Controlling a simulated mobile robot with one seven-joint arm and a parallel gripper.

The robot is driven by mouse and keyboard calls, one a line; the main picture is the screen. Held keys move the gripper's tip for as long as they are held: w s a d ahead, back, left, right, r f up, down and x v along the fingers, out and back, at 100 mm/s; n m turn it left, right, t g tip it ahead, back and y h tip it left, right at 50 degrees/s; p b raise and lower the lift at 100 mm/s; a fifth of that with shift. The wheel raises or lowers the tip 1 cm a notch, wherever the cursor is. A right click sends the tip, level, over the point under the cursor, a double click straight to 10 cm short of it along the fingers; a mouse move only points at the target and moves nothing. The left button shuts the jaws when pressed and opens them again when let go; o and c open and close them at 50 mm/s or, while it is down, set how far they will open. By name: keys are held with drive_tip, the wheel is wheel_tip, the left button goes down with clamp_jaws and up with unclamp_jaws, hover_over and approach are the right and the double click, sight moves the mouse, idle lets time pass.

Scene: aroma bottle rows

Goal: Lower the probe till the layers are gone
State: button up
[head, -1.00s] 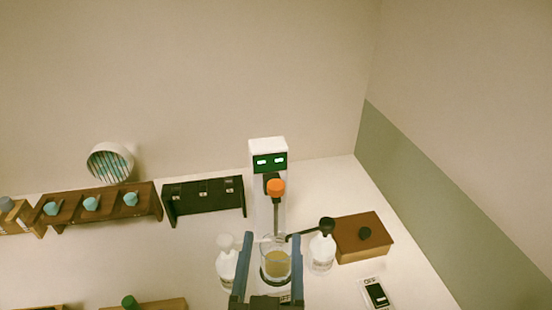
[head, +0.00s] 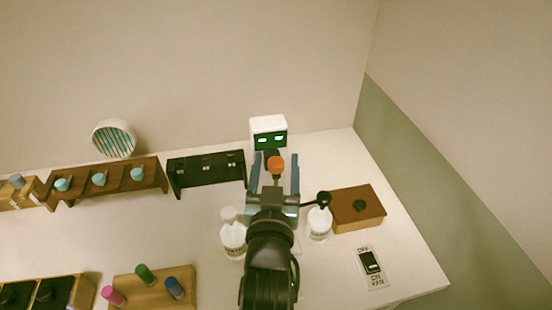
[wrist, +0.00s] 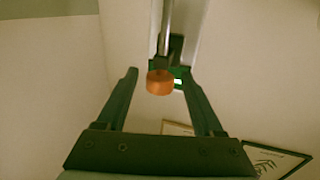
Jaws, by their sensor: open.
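The probe stand has a white head (head: 268,122) with a green display showing two lit marks. An orange knob (head: 276,164) sits on its front, below the display. My gripper (head: 276,158) is open, with one finger on either side of the knob. In the wrist view the orange knob (wrist: 160,85) lies between the open fingertips, with a visible gap on both sides. A metal rod (wrist: 166,30) runs in line with the knob there. The beaker and its liquid are hidden behind my arm in the head view, so its layers cannot be seen.
White bottles stand close on the left (head: 232,240) and right (head: 319,224) of my arm. A brown box (head: 358,208) and a fan switch (head: 371,266) are at right. A black rack (head: 207,172), a teal-capped bottle rack (head: 107,190) and a vial block (head: 152,288) are left.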

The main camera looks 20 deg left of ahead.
drive_tip(key=shift+w+a, duration=0.1)
drive_tip(key=shift+w, duration=0.1)
clamp_jaws()
idle(0.3)
idle(1.1)
